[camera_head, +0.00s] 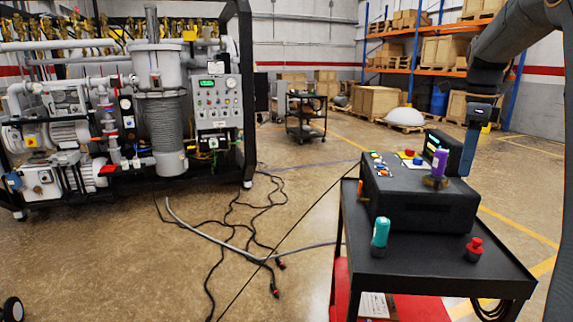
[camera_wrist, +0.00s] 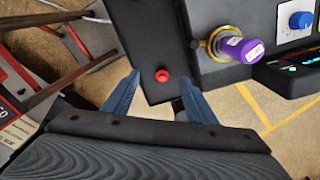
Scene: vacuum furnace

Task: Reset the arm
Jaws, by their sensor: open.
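My arm comes in from the upper right in the head view. My gripper (camera_head: 467,172) hangs pointing down beside the right end of the black control box (camera_head: 420,205). In the wrist view both blue fingers of my gripper (camera_wrist: 160,77) are spread apart with nothing held between them. A red knob (camera_wrist: 162,75) shows below in the gap between the fingertips; it stands on the black cart (camera_head: 440,265). A purple cylinder (camera_wrist: 241,48) in a brass collar is to the right of the fingers; in the head view the purple cylinder (camera_head: 437,165) is on the box's front edge.
A teal cylinder (camera_head: 380,232) stands at the cart's left, and the red knob (camera_head: 474,248) at its right. The furnace rig (camera_head: 160,100) is at the left. Cables (camera_head: 235,240) lie on the floor between. Shelving (camera_head: 425,45) stands at the back.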

